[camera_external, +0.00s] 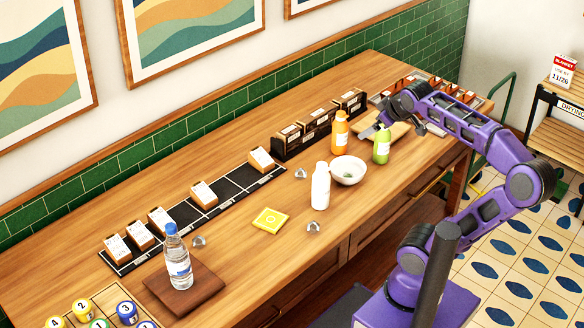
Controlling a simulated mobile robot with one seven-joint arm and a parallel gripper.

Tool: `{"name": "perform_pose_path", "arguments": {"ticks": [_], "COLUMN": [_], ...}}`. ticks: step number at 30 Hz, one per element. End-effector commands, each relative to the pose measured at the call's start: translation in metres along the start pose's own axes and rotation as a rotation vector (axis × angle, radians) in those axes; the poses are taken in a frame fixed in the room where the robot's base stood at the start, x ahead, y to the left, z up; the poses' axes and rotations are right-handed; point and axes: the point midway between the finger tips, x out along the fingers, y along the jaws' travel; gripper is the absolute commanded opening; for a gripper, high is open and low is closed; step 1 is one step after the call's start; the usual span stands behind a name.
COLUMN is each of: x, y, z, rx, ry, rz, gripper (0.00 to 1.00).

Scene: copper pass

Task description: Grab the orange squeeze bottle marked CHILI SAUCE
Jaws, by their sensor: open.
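The orange squeeze bottle (340,133) stands upright on the wooden counter, right of centre, behind a white bowl (348,176). Its label is too small to read. My gripper (402,118) is to the right of the orange bottle, above a wooden board, and apart from the bottle. It is open, and I see nothing held in it. Its fingers are small and partly hidden by the wrist. A green squeeze bottle (381,147) stands between the orange bottle and the front edge, below my gripper in the picture.
A white bottle (320,188) stands in front of the bowl. A cutting board (396,131) lies under my gripper. Dark boxes (289,142) line the wall behind the orange bottle.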

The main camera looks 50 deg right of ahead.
Motion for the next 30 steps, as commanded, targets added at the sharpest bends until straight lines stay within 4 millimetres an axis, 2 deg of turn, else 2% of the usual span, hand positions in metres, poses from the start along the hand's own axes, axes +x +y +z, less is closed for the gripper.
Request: {"name": "perform_pose_path", "arguments": {"ticks": [1, 3, 6, 10, 14, 25, 28, 30], "x": [-0.003, -0.004, -0.005, -0.006, -0.005, -0.005, -0.003, 0.003], "y": [-0.034, -0.080, -0.131, -0.167, -0.179, -0.179, -0.176, -0.167], "z": [0.007, 0.019, 0.037, 0.055, 0.062, 0.062, 0.056, 0.045], "rx": [0.034, 0.074, 0.112, 0.143, 0.155, 0.154, 0.166, 0.195], "ry": [-0.026, -0.064, -0.122, -0.177, -0.197, -0.195, -0.180, -0.151], "rz": [-0.049, -0.112, -0.175, -0.215, -0.227, -0.228, -0.226, -0.219], "gripper": [1.00, 1.00, 1.00, 1.00, 1.00, 1.00, 1.00, 1.00]}}
